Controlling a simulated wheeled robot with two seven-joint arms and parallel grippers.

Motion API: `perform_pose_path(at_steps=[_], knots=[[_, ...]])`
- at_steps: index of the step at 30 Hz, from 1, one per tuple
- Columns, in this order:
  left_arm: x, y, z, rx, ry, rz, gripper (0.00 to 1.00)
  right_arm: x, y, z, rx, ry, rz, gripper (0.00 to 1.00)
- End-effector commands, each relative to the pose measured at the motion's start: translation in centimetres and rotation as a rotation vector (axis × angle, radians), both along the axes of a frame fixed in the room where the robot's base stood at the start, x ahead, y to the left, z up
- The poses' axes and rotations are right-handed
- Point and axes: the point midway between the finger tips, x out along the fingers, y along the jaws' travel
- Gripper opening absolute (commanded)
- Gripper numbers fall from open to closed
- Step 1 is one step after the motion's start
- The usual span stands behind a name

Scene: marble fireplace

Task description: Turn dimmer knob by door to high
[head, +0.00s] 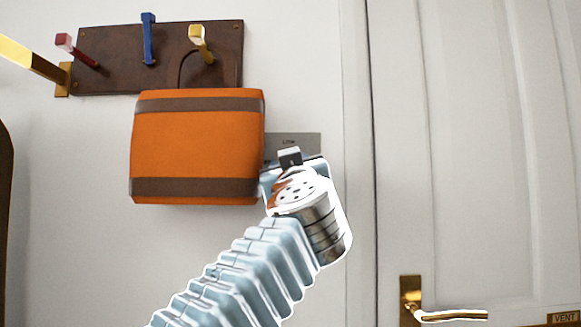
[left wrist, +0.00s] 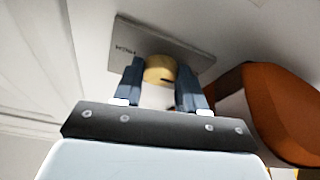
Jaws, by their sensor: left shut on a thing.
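The dimmer plate (head: 309,141) is a grey panel on the wall left of the door; a "LOW" label shows along its upper part. In the left wrist view the plate (left wrist: 190,55) bears a "HIGH" label at its left. The round brass knob (left wrist: 160,68) sits between the two dark fingers of my left gripper (head: 289,158), which is shut on it. A dark mark shows on the knob's lower right edge. In the head view my gripper and wrist hide the knob and much of the plate. My right gripper is in neither view.
An orange bag (head: 197,145) with brown bands hangs close left of my left gripper, overlapping the plate's edge; it also shows in the left wrist view (left wrist: 275,115). A brown rack (head: 115,62) with coloured hooks is above it. A white door (head: 470,150) with a brass handle (head: 450,315) is right.

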Motion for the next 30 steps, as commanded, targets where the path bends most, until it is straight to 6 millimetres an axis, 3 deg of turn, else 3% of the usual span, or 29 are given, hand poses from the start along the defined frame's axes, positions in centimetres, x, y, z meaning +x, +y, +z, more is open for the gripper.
perform_pose_path(at_steps=[9, 18, 19, 20, 30], knots=[[0.0, 0.3, -0.1, 0.220, -0.001, -0.001, 0.11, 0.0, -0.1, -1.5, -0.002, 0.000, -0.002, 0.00], [0.0, 0.3, 0.0, 0.235, -0.001, 0.000, 0.11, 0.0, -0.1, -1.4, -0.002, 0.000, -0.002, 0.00], [0.0, 0.3, 0.0, 0.235, -0.001, 0.000, 0.44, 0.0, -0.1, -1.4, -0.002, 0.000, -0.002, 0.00], [0.0, 0.3, 0.0, 0.234, -0.001, -0.001, 0.49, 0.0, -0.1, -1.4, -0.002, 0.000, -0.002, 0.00], [-0.2, 0.3, -0.2, 0.233, -0.002, -0.002, 0.52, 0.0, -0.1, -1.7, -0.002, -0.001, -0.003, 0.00]])
